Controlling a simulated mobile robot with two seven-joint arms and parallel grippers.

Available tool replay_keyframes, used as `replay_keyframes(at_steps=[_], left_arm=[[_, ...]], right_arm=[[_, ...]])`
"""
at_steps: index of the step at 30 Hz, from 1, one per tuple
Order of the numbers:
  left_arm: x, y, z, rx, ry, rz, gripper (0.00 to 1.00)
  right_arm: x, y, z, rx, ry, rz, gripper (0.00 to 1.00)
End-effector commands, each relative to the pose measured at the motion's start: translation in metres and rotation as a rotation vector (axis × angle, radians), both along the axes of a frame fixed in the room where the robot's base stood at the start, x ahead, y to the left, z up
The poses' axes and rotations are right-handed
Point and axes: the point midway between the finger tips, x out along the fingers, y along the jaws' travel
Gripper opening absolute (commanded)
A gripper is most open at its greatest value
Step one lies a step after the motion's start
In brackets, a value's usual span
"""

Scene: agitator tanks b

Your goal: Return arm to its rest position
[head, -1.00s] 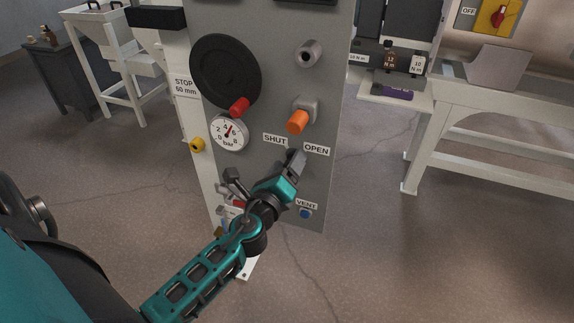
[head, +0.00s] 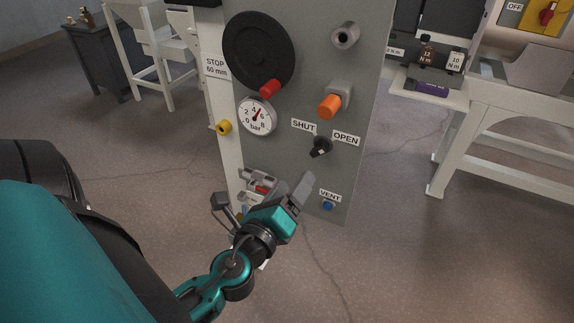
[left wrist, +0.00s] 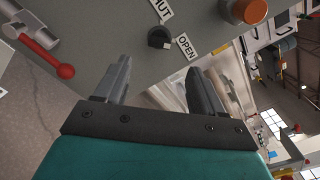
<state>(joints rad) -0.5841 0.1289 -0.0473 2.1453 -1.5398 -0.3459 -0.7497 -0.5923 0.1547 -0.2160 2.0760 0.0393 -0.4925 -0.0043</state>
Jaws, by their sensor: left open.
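My left gripper (head: 303,190) is in front of the lower part of a grey panel (head: 290,160), between a black knob (head: 321,147) and the blue VENT button (head: 328,205). In the left wrist view its two fingers (left wrist: 160,85) are spread apart with nothing between them. The black knob, under the SHUT and OPEN labels, also shows in the left wrist view (left wrist: 160,38), beyond the fingertips and apart from them. My right gripper is not in view.
A white bench (head: 505,100) stands at the right. The floor in front is clear.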

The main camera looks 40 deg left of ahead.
Motion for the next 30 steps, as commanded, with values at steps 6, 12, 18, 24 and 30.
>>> replay_keyframes(at_steps=[6,12,18,24,30], left_arm=[[-0.014,-0.003,0.000,0.000,0.000,0.000,0.69],[-0.015,-0.004,0.001,-0.001,-0.001,0.001,0.69],[-0.015,-0.004,0.001,-0.001,0.000,0.000,0.69],[-0.015,-0.004,0.000,-0.005,0.000,0.001,0.69],[-0.015,-0.008,-0.015,-0.242,0.011,0.009,0.69]], right_arm=[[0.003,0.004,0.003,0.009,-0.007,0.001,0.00],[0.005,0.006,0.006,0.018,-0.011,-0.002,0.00],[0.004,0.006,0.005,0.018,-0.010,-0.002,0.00],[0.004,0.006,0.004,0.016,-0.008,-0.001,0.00],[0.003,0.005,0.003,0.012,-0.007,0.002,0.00]])
